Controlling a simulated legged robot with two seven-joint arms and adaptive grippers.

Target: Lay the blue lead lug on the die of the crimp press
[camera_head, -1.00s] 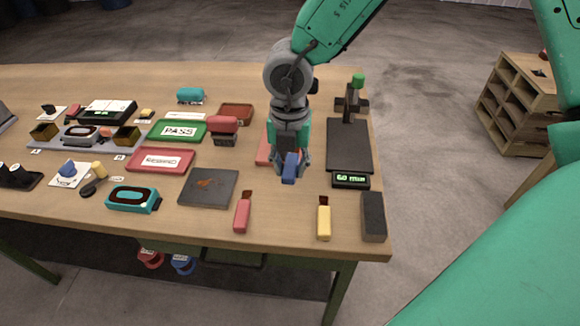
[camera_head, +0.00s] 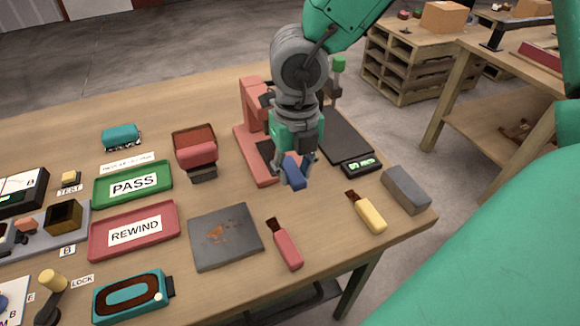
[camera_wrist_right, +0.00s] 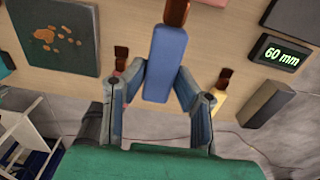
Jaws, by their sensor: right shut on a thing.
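My right gripper (camera_head: 294,172) is shut on the blue lead lug (camera_head: 293,170), near the front of the red crimp press (camera_head: 252,108). In the right wrist view the blue sleeve (camera_wrist_right: 165,65) is between the fingers (camera_wrist_right: 158,88), and its copper end (camera_wrist_right: 177,12) points away from me, to the top edge. In the head view the lug is tilted; whether it touches anything below is unclear. The press base (camera_head: 256,168) shows left of the gripper. The gripper hides part of the press, and I cannot make out the die clearly. My left gripper is out of view.
A red lug (camera_head: 287,250) and a yellow lug (camera_head: 371,216) lie nearer the table front. A grey block (camera_head: 406,190) is at the right edge. A 60 mm display (camera_head: 362,165) and black plate (camera_head: 344,136) are right of the gripper. A dark stained plate (camera_head: 226,237) lies left.

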